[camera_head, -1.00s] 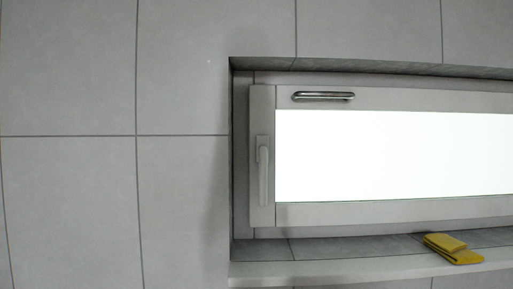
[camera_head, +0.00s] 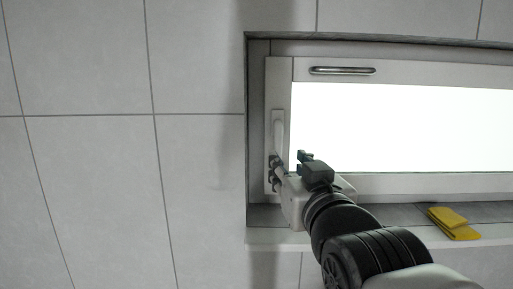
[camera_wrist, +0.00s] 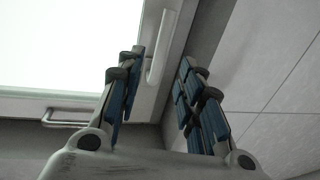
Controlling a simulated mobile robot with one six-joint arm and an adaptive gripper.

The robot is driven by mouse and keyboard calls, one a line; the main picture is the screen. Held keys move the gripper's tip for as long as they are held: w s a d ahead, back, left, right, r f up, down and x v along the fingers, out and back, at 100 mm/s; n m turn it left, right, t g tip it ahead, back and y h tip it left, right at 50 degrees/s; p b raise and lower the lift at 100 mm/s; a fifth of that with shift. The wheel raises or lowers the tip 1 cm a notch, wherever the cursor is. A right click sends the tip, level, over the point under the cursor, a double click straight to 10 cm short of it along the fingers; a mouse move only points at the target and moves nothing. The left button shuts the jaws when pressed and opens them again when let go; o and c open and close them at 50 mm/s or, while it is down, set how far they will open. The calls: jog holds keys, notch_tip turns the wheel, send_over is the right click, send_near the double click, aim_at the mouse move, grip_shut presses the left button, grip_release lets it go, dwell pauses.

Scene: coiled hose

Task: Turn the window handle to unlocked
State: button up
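The pale window handle (camera_head: 278,132) is on the left side of the window frame. It stands upright along the frame. Its lower part is hidden behind my gripper in the head view. My gripper (camera_head: 288,159) is at the handle's lower part, with its fingers spread. In the wrist view the handle (camera_wrist: 160,48) shows in the gap between the fingertips of my gripper (camera_wrist: 163,60). The fingers are open, with visible space on both sides of the handle. I cannot tell how deep it is between them.
A metal pull bar (camera_head: 342,71) is on the top of the window sash; it also shows in the wrist view (camera_wrist: 66,117). A folded yellow cloth (camera_head: 454,223) lies on the sill at the right. The recess edge and tiled wall (camera_head: 198,160) are close on the left.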

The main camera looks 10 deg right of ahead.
aim_at(279, 153)
jog(key=w+p, duration=0.2)
jog(key=w, duration=0.7)
grip_shut()
dwell(0.6)
